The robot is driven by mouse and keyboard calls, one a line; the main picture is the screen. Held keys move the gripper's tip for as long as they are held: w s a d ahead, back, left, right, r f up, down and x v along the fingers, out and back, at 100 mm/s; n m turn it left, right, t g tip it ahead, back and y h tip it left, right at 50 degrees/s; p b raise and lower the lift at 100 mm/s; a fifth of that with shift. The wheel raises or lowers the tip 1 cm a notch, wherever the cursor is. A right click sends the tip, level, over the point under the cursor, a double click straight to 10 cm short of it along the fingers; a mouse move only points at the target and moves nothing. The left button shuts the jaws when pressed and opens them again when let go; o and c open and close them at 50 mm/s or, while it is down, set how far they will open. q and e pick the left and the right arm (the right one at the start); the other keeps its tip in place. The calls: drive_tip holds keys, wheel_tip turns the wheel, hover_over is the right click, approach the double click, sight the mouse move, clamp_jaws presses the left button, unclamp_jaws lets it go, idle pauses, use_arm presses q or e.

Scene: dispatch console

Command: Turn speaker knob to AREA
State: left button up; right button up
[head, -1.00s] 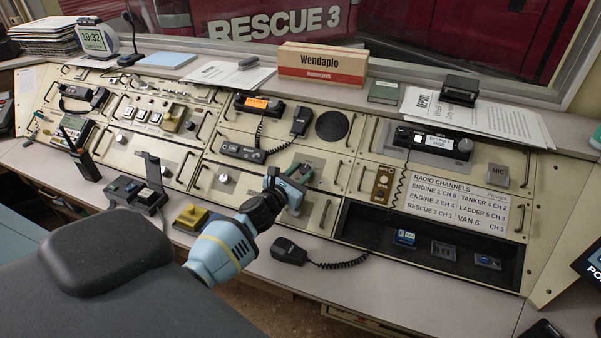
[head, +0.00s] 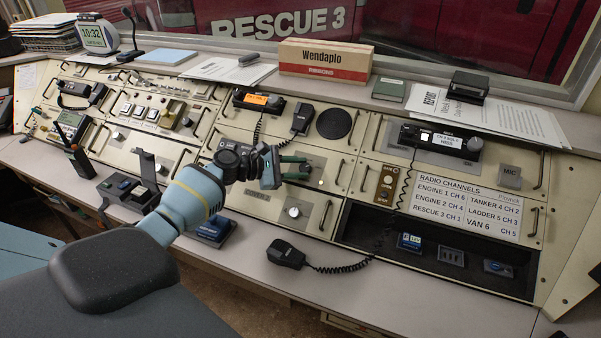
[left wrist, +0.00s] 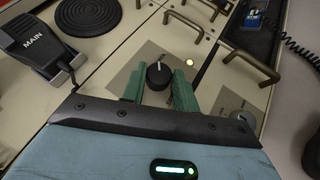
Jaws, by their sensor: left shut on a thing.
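A black round knob with a white pointer line (left wrist: 157,76) sits on a grey plate of the console in the left wrist view. The pointer aims roughly at the top of that view. A lit lamp (left wrist: 189,62) is beside it. My left gripper (left wrist: 156,88) has its two green fingers on either side of the knob, shut on it. In the head view my left gripper (head: 303,168) reaches in from the left to the console's middle panel, and its fingers largely hide the knob. The position lettering around the knob is too small to read. My right gripper is not in view.
A silver knob (head: 293,212) sits on the panel just below. Metal handles (head: 325,213) stick out around it. A black hand microphone (head: 287,253) with a coiled cord lies on the desk in front. Another microphone (head: 301,119) hangs above, near a round speaker grille (head: 334,124).

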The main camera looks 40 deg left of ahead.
use_arm(q)
drive_tip(key=shift+w+a+m+g+h+b, duration=0.1)
drive_tip(key=shift+m+g+h+b, duration=0.35)
drive_tip(key=shift+m+g, duration=0.3)
drive_tip(key=o, duration=1)
drive_tip(key=shift+r, duration=0.1)
drive_tip(key=shift+c, duration=0.2)
drive_tip(key=shift+v, duration=3.85)
